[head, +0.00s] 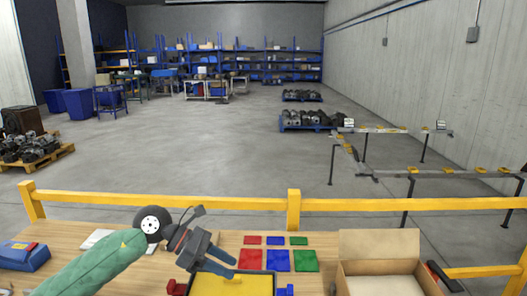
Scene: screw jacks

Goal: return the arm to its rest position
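My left arm (98,266) comes in from the lower left with a green sleeve-like link. My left gripper (234,268) is over the workbench, its two blue fingers pointing right and slightly down. The fingers are apart, and I see nothing between them. They appear above the far left part of a yellow panel (232,286) with a dark rim; the height of the gap is unclear.
The wooden workbench (325,247) holds red, blue and green squares (278,260), an open cardboard box (380,246) at right and a blue case (25,255) at far left. A yellow rail (250,204) runs behind it. Open floor lies beyond.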

